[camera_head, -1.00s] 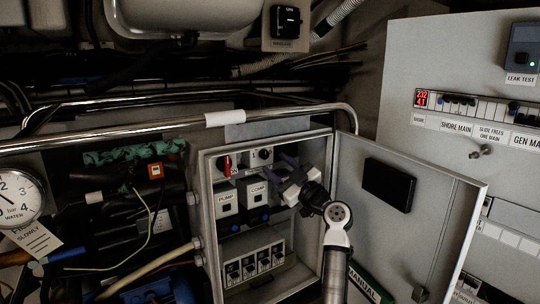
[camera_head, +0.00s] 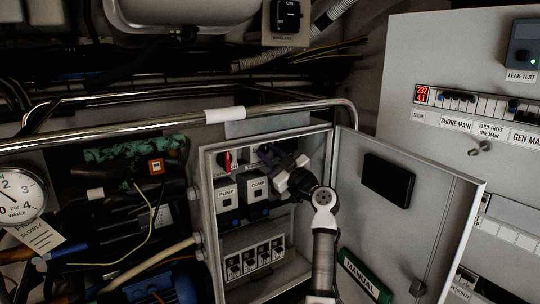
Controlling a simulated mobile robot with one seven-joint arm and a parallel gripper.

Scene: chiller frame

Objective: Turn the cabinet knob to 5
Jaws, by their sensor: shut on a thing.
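The grey cabinet (camera_head: 206,215) stands with its door (camera_head: 410,205) swung open to the right. My gripper (camera_head: 267,153) reaches into the upper part of the cabinet from the right and is shut on the cabinet knob, beside the red switch (camera_head: 226,161). The gripper's dark fingers hide the knob, so its pointer and scale numbers cannot be read.
The PUMP (camera_head: 226,194) and COMP (camera_head: 258,186) units sit below my gripper, above a row of small breakers (camera_head: 255,260). A metal rail (camera_head: 120,125) runs above the cabinet. A green manual (camera_head: 364,276) is at the lower right. A gauge (camera_head: 20,195) is at far left.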

